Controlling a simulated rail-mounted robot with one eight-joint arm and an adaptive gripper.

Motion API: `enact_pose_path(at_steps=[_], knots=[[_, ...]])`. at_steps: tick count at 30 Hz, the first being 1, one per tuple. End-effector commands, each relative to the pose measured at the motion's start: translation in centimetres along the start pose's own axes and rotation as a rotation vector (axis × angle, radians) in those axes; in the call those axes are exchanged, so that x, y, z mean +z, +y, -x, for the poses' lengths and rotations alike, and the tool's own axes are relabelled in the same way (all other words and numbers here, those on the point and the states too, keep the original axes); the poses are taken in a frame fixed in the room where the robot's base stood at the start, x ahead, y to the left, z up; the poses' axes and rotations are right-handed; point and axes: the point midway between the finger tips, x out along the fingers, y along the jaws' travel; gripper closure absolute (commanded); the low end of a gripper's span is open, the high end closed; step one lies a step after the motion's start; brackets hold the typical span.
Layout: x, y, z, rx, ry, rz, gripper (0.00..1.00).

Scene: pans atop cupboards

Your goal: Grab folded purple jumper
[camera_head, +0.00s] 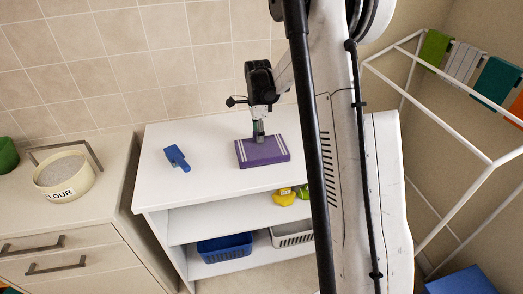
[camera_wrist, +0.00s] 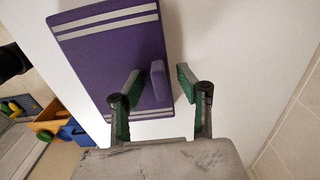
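The folded purple jumper (camera_head: 263,151) lies flat on the white shelf unit's top in the head view. It has pale stripes near both ends. In the wrist view the jumper (camera_wrist: 95,60) fills the upper left, and a small raised purple piece stands up near its edge. My gripper (camera_head: 258,136) is at the jumper's back edge, pointing down. In the wrist view my gripper (camera_wrist: 160,78) is open, its green-padded fingers apart on either side of the raised purple piece. One finger is over the jumper, the other over the white top. Whether they touch anything is unclear.
A blue object (camera_head: 177,158) lies left of the jumper on the white top (camera_head: 215,188). Yellow items (camera_head: 285,196) and blue (camera_head: 225,247) and grey baskets sit on the shelves below. A flour tin (camera_head: 65,177) stands on the left counter. A white drying rack (camera_head: 440,120) stands right.

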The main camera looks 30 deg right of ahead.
Motion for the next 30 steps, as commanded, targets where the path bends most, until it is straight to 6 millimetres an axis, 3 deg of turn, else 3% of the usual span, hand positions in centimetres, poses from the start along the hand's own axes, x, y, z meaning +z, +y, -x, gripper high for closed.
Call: enact_pose_path(at_steps=[1,8,23,30], knots=[[0.0,0.0,0.0,0.000,0.000,0.000,0.69],[0.0,0.0,0.0,0.000,0.000,0.000,1.00],[0.0,0.0,0.4,0.000,0.000,0.000,1.00],[0.0,0.0,2.9,0.000,0.000,0.000,1.00]])
